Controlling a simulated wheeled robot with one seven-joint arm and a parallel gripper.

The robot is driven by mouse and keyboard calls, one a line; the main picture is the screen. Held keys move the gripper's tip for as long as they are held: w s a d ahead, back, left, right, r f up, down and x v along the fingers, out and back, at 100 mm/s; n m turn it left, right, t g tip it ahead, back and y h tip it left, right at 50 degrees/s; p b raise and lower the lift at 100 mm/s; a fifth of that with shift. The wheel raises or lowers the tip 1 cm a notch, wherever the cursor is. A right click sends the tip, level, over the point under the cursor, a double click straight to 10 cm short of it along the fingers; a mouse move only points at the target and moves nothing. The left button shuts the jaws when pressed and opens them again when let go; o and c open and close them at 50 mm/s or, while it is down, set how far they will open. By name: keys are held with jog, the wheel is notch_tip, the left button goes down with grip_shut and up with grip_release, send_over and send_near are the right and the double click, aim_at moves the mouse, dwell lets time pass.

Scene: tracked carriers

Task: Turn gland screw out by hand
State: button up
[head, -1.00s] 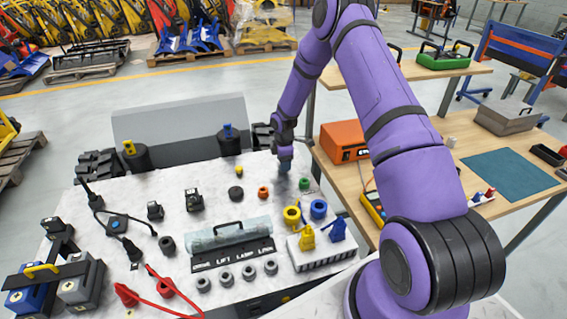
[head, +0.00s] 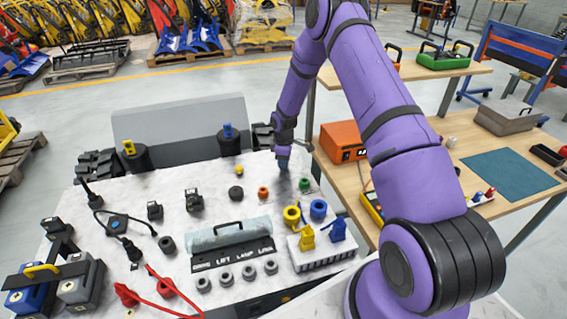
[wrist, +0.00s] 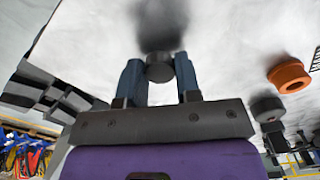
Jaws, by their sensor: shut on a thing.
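My gripper (head: 284,163) points down at the far right part of the pale carrier deck (head: 212,178). In the wrist view, its two blue fingers (wrist: 159,66) stand on either side of a short dark grey round piece, seemingly the gland screw (wrist: 159,73). The gripper is shut on this piece, which sits at the pale surface with a dark shadow behind it. In the head view the gripper hides the piece. I cannot tell how far it is threaded in.
An orange ring (head: 263,192), a green fitting (head: 304,184), a black disc (head: 236,193) and a yellow knob (head: 239,170) stand near the gripper. Yellow and blue rings and tags are in front. A wooden bench (head: 440,170) stands to the right.

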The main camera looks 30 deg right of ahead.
jog(key=n, duration=0.8)
jog(key=shift+n, duration=0.9)
jog(key=n, duration=0.5)
jog(key=shift+n, duration=0.4)
jog(key=n, duration=0.3)
jog(key=shift+n, duration=0.4)
